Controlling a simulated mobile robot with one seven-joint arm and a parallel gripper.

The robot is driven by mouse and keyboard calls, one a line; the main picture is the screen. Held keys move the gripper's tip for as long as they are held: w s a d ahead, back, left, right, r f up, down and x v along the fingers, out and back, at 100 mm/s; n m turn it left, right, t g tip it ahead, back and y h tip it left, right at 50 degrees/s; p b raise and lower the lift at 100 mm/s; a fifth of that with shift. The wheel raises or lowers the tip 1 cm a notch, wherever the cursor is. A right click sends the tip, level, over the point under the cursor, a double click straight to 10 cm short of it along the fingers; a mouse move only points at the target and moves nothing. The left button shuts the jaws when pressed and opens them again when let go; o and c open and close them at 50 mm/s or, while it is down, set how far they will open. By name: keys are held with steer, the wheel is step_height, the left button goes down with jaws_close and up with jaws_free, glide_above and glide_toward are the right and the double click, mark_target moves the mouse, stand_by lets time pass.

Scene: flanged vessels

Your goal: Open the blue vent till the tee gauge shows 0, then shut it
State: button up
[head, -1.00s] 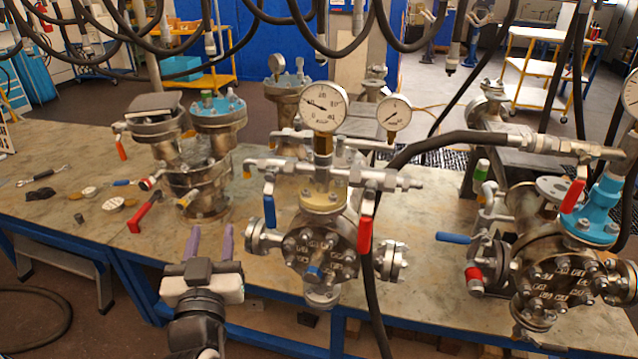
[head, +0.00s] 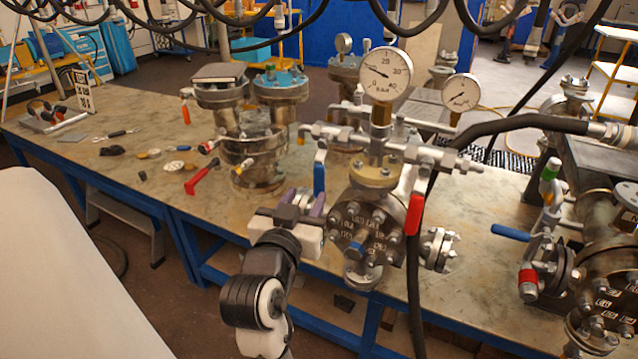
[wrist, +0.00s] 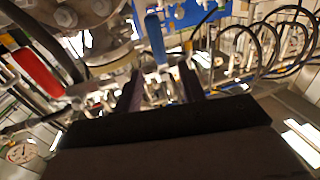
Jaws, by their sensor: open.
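The blue vent lever (head: 319,178) hangs down from the left end of the pipe tee (head: 375,140) on the middle vessel. My gripper (head: 305,203) is open just left of and below it, its purple fingers close to the lever's lower end. In the wrist view the blue lever (wrist: 155,38) shows ahead, in line with the gap between the fingers (wrist: 160,88); contact cannot be told. The large gauge (head: 385,73) above the tee has its needle up and left, near 10, clear of 0.
A red lever (head: 414,215) hangs at the tee's right end, beside a black hose (head: 413,290). A smaller gauge (head: 461,92) stands behind to the right.

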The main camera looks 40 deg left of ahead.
mark_target(317, 175)
steer(key=x, duration=0.9)
steer(key=shift+w, duration=0.25)
steer(key=shift+c, duration=0.4)
jaws_close()
